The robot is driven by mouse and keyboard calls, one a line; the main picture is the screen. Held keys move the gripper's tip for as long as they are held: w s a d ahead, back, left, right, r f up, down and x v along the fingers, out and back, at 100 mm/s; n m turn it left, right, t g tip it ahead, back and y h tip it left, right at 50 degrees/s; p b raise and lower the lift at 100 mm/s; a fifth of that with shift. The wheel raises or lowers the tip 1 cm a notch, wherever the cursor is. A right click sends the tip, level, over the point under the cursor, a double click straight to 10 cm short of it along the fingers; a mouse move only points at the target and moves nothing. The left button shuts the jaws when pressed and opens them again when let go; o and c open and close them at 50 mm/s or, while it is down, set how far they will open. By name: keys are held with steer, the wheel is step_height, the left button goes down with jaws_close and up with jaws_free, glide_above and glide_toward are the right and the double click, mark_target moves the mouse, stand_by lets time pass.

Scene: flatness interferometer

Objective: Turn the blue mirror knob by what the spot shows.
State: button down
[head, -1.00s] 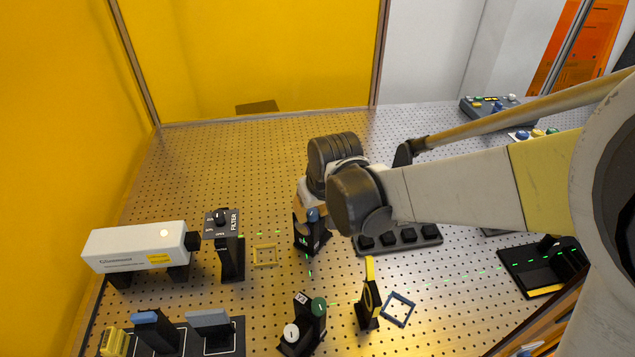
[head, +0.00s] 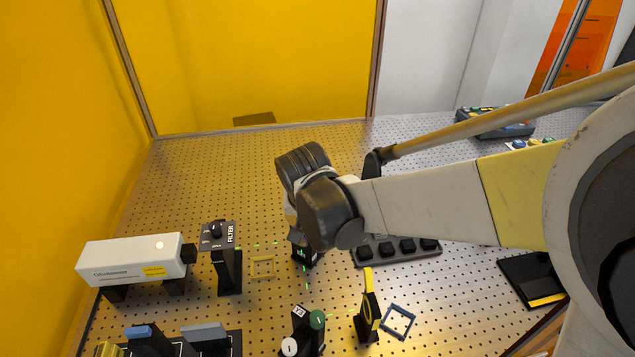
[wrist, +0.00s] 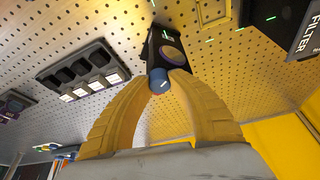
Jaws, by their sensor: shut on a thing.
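The blue mirror knob (wrist: 159,82) sits on a black mirror mount (wrist: 164,46) in the wrist view. My gripper (wrist: 163,76) has its two tan fingers closed around the knob, one on each side. A short light mark shows on the knob's end face. In the head view the black mount (head: 304,252) stands on the perforated board, and my gripper (head: 291,214) reaches it from above. My wrist hides the knob there. I cannot make out a spot on any screen.
A white laser box (head: 130,262) and a filter post (head: 228,268) stand left. A green-knob mount (head: 316,320) and a yellow ring holder (head: 369,308) stand in front. A black tray of several square pieces (head: 400,250) lies right.

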steer(key=c, duration=1.2)
jaws_free()
steer(key=v, duration=1.2)
